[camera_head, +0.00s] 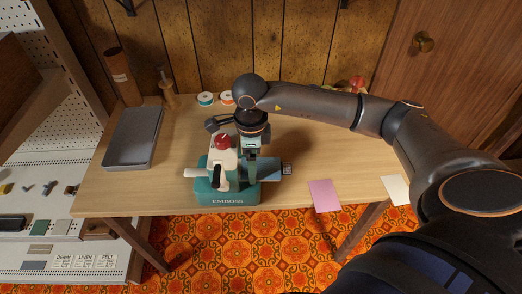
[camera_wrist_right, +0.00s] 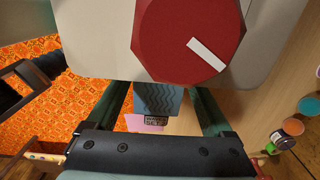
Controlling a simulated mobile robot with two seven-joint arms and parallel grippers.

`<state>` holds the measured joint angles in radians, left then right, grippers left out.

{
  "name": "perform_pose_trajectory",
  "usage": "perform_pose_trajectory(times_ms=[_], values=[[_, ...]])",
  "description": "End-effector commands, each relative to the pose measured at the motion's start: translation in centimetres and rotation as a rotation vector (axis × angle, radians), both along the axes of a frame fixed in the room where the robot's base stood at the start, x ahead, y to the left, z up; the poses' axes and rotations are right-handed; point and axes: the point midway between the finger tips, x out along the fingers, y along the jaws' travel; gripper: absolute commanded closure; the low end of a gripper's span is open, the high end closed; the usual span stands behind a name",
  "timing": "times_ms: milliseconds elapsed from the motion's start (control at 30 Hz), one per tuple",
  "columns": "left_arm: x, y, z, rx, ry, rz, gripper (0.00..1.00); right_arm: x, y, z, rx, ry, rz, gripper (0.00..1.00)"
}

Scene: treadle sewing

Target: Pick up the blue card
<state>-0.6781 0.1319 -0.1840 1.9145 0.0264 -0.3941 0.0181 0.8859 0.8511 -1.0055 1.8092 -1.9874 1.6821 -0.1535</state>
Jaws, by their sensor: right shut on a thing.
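The blue card (camera_head: 270,172) lies at the right side of the teal and white emboss machine (camera_head: 228,197), its left part hidden by the machine and my gripper. In the right wrist view the blue card (camera_wrist_right: 158,98) shows a wavy pattern and a dark printed tag at its near end. My right gripper (camera_head: 251,158) points down beside the machine. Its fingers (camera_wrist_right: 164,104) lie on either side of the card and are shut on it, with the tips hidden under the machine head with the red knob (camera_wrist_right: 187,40). My left gripper is in neither view.
A pink card (camera_head: 325,196) and a cream card (camera_head: 396,190) lie near the table's front edge, to the right. A grey tray (camera_head: 133,138) is on the left. Spools (camera_head: 206,99) stand at the back. The table between machine and pink card is clear.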

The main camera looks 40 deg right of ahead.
Motion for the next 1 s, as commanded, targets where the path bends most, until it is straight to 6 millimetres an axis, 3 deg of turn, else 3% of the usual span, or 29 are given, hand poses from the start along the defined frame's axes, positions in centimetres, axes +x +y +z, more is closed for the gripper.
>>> perform_pose_trajectory(times_ms=[100,567,1000], values=[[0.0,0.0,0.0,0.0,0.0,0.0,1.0,0.0,0.0,0.0,0.0,0.0,0.0,0.65],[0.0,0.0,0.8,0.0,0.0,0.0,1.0,0.0,0.0,1.0,0.001,-0.002,0.0,0.65],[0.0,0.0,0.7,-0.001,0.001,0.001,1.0,0.1,0.0,9.7,0.001,-0.006,0.001,0.65]])
